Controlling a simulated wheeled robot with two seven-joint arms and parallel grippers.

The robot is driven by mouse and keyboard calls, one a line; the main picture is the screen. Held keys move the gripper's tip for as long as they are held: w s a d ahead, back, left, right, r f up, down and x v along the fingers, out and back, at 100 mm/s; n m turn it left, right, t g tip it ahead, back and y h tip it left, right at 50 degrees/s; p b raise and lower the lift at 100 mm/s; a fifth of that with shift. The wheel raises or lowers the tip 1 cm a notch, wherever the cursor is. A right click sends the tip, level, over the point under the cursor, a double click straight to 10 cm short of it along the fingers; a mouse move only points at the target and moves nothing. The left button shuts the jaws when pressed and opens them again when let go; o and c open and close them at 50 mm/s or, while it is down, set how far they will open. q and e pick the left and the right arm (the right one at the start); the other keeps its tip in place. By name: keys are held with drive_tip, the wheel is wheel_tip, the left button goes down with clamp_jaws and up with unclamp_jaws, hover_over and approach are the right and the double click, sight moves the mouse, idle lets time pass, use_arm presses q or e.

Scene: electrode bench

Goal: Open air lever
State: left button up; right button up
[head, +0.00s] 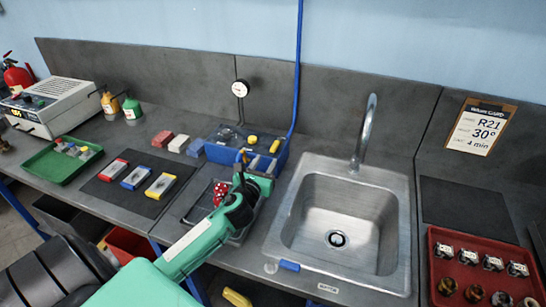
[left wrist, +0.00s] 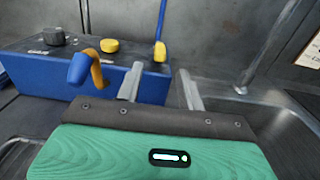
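A blue box (head: 222,146) stands at the back of the bench, left of the sink. It fills the left of the left wrist view (left wrist: 140,85). A curved orange stem with a blue end (left wrist: 82,68) stands at its front; I cannot tell for sure whether this is the air lever. A yellow round knob (left wrist: 110,46) and a yellow piece at the foot of a blue hose (left wrist: 160,51) are on the box top. My left gripper (left wrist: 160,84) is open and empty, its two metal fingers apart at the box's front right. My right gripper is out of view.
A steel sink (head: 285,235) with a tall faucet (head: 364,130) lies right of the gripper. A dark tray (head: 245,232) with red pieces sits under my left arm. A dark mat (head: 105,186) with coloured blocks and a green tray (head: 45,165) lie to the left.

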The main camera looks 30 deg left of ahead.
sight(272, 152)
use_arm(q)
drive_tip(key=shift+w+a, duration=0.1)
drive_tip(key=shift+w, duration=0.25)
drive_tip(key=shift+p+x, duration=0.8)
drive_tip(key=shift+x, duration=2.6)
drive_tip(key=shift+f, duration=0.1)
clamp_jaws()
